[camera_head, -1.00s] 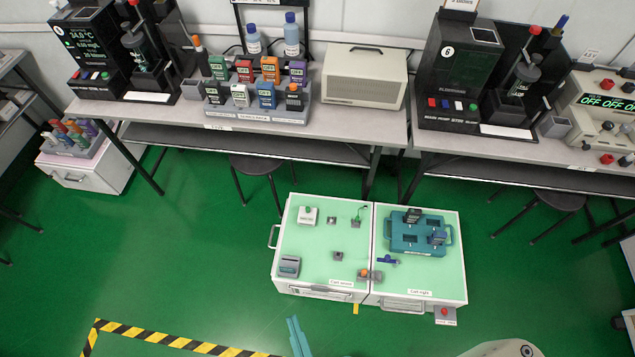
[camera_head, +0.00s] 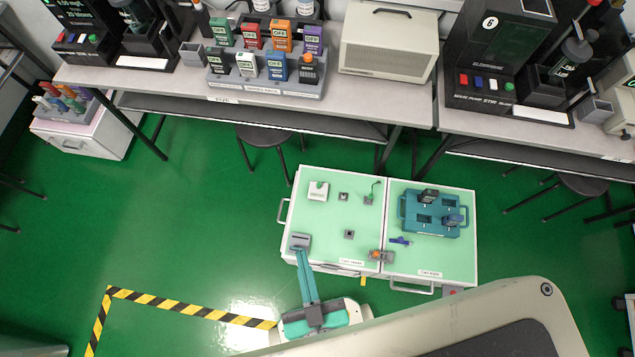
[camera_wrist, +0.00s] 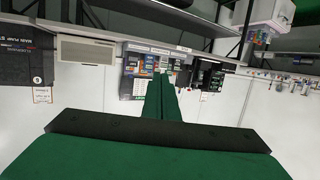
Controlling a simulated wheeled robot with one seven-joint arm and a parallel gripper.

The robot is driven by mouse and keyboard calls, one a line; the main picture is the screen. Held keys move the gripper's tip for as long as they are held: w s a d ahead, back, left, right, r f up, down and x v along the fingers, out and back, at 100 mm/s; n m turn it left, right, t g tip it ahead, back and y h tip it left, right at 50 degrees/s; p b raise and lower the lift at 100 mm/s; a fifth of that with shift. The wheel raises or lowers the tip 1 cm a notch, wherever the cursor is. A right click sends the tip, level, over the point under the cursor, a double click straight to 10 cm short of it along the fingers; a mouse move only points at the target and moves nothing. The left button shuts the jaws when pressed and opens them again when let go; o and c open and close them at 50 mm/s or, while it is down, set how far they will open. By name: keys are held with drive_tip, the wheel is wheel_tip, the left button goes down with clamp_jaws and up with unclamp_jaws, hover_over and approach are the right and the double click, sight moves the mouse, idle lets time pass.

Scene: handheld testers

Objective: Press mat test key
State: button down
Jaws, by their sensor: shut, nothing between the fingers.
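A small grey box-shaped device (camera_head: 300,240) sits at the front left corner of the left cart top (camera_head: 300,215); it may be the mat tester, but its key cannot be made out. My gripper (camera_head: 302,252) is shut and empty, its long teal fingers pointing away from me. In the head view its tips overlap the device's front edge; whether they touch it or hover above it, I cannot tell. The wrist view shows the shut fingers (camera_wrist: 161,80), but not the device.
An orange-and-grey item (camera_head: 380,256) lies near the cart seam. The right cart holds a teal tray (camera_head: 409,221). A bench (camera_head: 385,105) with instruments runs behind; green floor is open left.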

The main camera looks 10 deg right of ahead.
drive_tip(key=w+d+f+m+g, duration=0.1)
drive_tip(key=w+f, duration=0.2)
drive_tip(key=f, duration=0.4)
drive_tip(key=w+d+f+g, duration=0.1)
drive_tip(key=w+f, duration=0.3)
drive_tip(key=f, duration=0.3)
drive_tip(key=w+d+f+m+g+h, duration=0.1)
drive_tip(key=w+d+f+g, duration=0.2)
drive_tip(key=w+f, duration=0.5)
drive_tip(key=w+d+f+m+g+h, duration=0.1)
drive_tip(key=w+d+f+g, duration=0.3)
drive_tip(key=w+f, duration=0.5)
drive_tip(key=w+d+m, duration=0.1)
drive_tip(key=w, duration=0.5)
drive_tip(key=shift+d+m+h, duration=0.15)
drive_tip(key=shift+m+h, duration=0.15)
hover_over(318, 186)
wheel_tip(318, 186, down, 8)
drive_tip(key=shift+w+d+f, duration=0.1)
drive_tip(key=shift+w+d, duration=0.05)
drive_tip(key=shift+s+f, duration=0.25)
drive_tip(key=shift+f, duration=0.95)
drive_tip(key=shift+s+f, duration=0.15)
drive_tip(key=shift+f, duration=0.65)
drive_tip(key=shift+a, duration=0.2)
